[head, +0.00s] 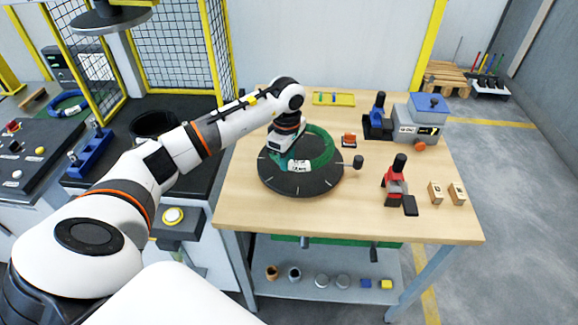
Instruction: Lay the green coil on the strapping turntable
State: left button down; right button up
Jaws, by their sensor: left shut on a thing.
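The green coil (322,148) is at the black round strapping turntable (302,185) on the wooden table. A white label shows on the coil's near side. My left gripper (285,150) points down at the coil's left side and is shut on it. The gripper's fingers are partly hidden, and I cannot tell whether the coil touches the turntable's surface or hangs just above it. My right gripper is not in view.
A red tool (396,183), a blue-and-black tool (378,118) and a grey box with a blue top (418,117) stand on the table's right. A yellow tray (333,99) lies at the back. A blue coil (70,104) is at the far left, beside yellow-framed mesh fencing.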

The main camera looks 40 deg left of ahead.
aim_at(287, 179)
pick_arm(q)
jog(key=shift+f, duration=0.45)
notch_tip(287, 179, down, 3)
jog(key=shift+s+p, duration=0.1)
jog(key=shift+p, duration=0.45)
jog(key=shift+f, duration=0.25)
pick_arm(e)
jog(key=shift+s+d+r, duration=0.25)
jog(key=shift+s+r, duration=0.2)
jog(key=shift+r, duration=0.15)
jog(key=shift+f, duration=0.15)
pick_arm(q)
jog(key=c, duration=1.2)
grip_release()
